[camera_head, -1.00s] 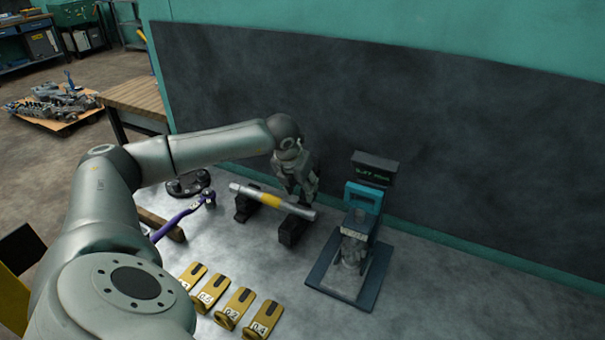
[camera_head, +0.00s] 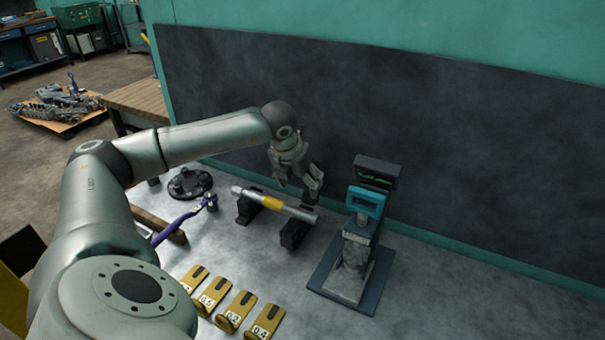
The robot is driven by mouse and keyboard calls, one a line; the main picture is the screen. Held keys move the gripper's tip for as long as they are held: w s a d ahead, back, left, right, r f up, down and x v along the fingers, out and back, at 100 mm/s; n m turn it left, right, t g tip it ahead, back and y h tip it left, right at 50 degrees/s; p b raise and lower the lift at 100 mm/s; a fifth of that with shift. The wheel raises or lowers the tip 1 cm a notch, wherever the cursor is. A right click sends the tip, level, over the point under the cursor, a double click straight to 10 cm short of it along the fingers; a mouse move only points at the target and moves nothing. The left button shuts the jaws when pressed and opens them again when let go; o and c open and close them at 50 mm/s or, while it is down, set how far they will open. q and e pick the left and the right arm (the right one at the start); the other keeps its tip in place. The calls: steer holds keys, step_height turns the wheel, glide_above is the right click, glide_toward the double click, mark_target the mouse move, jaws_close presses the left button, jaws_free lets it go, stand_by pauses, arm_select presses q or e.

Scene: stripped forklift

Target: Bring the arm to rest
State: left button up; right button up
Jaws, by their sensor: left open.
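My left arm comes in from the left, and its left gripper (camera_head: 300,190) points down above the metal bench. It is open, and I see nothing held in it. A silver shaft with a yellow band (camera_head: 273,203) lies across two black support blocks (camera_head: 294,231) just below and in front of the gripper. In this view the fingers overlap the area behind the shaft's right end; I cannot tell the exact gap. My right gripper is not in view.
Several yellow numbered tags (camera_head: 236,312) lie in front. A purple-handled tool (camera_head: 178,222) and a black round part (camera_head: 189,183) lie at the left. A dark wall panel (camera_head: 420,140) stands behind.

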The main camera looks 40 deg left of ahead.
arm_select(q)
steer(key=v, duration=0.7)
steer(key=shift+r, duration=0.3)
